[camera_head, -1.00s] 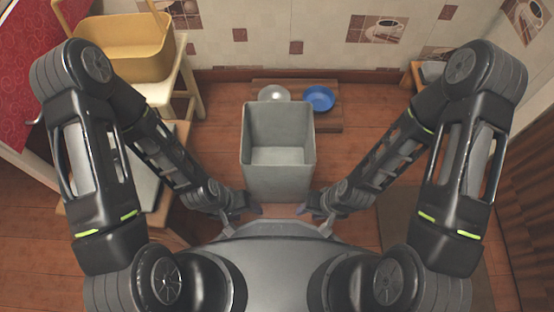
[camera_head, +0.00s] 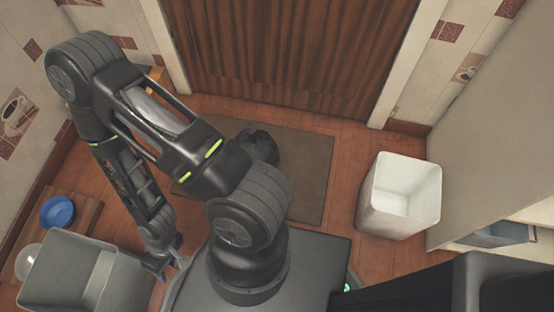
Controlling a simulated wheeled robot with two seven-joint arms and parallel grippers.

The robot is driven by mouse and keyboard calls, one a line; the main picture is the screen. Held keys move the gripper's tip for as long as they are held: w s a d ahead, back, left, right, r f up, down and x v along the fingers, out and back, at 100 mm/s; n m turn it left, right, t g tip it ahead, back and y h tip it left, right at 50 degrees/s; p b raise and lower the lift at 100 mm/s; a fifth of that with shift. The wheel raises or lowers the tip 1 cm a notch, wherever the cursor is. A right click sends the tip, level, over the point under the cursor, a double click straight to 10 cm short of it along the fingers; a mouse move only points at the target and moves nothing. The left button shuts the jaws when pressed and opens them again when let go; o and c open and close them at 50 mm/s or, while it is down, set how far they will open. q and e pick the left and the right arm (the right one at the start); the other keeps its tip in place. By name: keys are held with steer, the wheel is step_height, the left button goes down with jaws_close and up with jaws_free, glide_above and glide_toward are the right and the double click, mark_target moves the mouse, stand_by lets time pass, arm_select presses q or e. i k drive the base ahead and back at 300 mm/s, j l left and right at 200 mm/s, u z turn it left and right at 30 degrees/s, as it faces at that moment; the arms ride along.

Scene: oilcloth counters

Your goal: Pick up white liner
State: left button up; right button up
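The white liner (camera_head: 398,196) is an open, square-topped white container. It stands upright on the wooden floor at the right of the head view, beside a pale wall panel, and looks empty.
A blue bowl (camera_head: 57,211) and a pale dish (camera_head: 28,262) are at the left. A brown slatted door (camera_head: 290,55) closes the back. Bare floor shows between mat and liner.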

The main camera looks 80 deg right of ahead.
mark_target(399, 196)
steer(key=z, duration=2.1)
steer(key=k+z, duration=0.1)
steer(key=z, duration=1.95)
steer(key=l+z, duration=0.1)
steer(key=z, duration=1.75)
steer(key=k+j, duration=0.1)
steer(key=j, duration=0.3)
steer(key=k+j, duration=0.1)
steer(key=j, duration=0.25)
steer(key=k+j, duration=0.1)
steer(key=j, duration=0.3)
steer(key=u, duration=0.15)
steer(key=z, duration=0.15)
